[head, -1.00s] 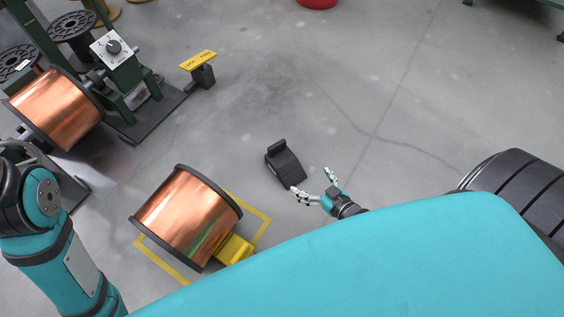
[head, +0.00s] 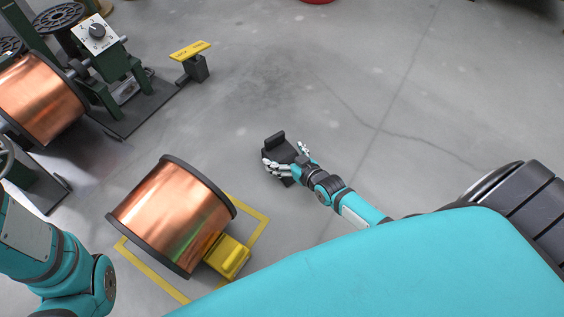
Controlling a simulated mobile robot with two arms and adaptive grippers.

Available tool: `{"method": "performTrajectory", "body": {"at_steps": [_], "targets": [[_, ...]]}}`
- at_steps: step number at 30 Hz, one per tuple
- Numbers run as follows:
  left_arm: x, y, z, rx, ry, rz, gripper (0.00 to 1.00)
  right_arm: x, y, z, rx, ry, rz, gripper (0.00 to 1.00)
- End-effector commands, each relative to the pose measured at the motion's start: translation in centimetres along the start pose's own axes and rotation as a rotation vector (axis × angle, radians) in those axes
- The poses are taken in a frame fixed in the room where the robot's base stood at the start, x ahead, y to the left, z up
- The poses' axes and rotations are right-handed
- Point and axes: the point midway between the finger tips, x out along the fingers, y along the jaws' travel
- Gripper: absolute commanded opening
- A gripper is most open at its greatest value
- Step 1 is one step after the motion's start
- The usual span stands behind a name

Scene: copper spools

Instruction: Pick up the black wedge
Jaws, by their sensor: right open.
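The black wedge (head: 276,146) lies on the grey floor near the middle of the head view, with its raised lip at the far end. My right gripper (head: 284,156) reaches over it from the lower right. Its fingers are spread, one on the left side of the wedge and one on the right, and they hide part of its body. I cannot tell whether the fingers touch it. My left arm shows at the lower left, but its gripper is out of view.
A copper spool (head: 172,217) lies in a yellow floor marking, with a yellow wedge (head: 228,257) against it. Another copper spool (head: 40,98) sits at a green machine (head: 118,68) at the upper left. A yellow-topped pedal stand (head: 194,66) is beside it. Floor right of the black wedge is clear.

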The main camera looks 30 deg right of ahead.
Motion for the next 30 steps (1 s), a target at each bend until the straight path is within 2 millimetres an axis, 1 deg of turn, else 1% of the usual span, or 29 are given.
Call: {"method": "performTrajectory", "body": {"at_steps": [1,9,25,26,30], "targets": [[-0.54,0.11,-0.19,0.0,0.0,0.0,0.41,0.5,0.01,0.23,0.0,0.0,0.0,1.0],[-0.4,0.1,-0.16,0.0,0.001,0.001,0.41,0.61,0.0,-0.04,0.0,-0.001,0.0,1.0],[-0.42,0.11,-0.16,0.0,0.001,0.001,0.41,0.59,0.04,0.01,0.0,-0.002,0.001,0.31],[-0.4,0.11,-0.15,0.0,0.001,0.001,0.41,0.63,0.06,-0.25,0.0,0.004,0.001,0.3],[-0.41,0.11,-0.14,0.0,0.0,0.001,0.41,0.63,0.04,-0.23,0.0,0.003,0.001,0.3]]}}
